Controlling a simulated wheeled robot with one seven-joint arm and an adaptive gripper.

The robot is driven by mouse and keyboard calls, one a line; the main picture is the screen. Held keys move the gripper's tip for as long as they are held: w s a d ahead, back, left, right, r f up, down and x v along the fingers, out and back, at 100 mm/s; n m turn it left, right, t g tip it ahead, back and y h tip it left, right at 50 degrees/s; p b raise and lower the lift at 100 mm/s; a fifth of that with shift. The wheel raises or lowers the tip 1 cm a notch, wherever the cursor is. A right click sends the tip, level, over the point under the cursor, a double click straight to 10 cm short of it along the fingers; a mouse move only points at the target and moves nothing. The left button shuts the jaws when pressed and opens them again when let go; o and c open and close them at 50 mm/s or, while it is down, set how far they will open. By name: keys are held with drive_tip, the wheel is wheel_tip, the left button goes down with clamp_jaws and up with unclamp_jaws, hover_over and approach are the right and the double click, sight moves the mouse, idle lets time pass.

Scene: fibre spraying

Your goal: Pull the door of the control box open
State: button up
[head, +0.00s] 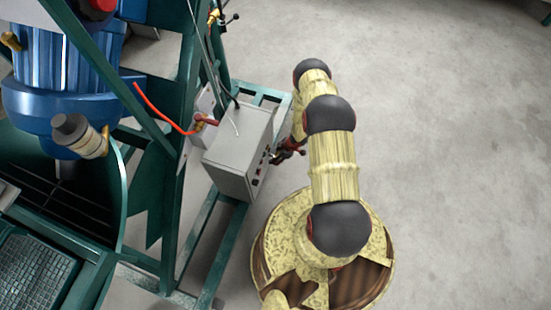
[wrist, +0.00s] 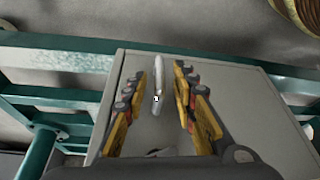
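The grey control box (head: 238,150) stands on the green frame in the head view, with small knobs and switches on its right-hand face. In the wrist view its grey door (wrist: 245,85) fills the middle and looks shut. A pale upright handle (wrist: 157,82) shows on that panel. My gripper (wrist: 161,74) is open, with one yellow-and-black finger on each side of the handle and gaps between. Whether the fingertips reach to the handle's depth I cannot tell. In the head view my gripper (head: 287,151) is at the box's right-hand face, small and partly hidden by my arm.
Green frame beams (head: 223,240) run below and beside the box. A red hose (head: 160,112) and cables lead to the box's back left. A large blue machine (head: 70,75) stands at the left. Open concrete floor (head: 460,150) lies to the right.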

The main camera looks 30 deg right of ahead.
drive_tip(key=shift+c, duration=0.4)
clamp_jaws()
idle(0.4)
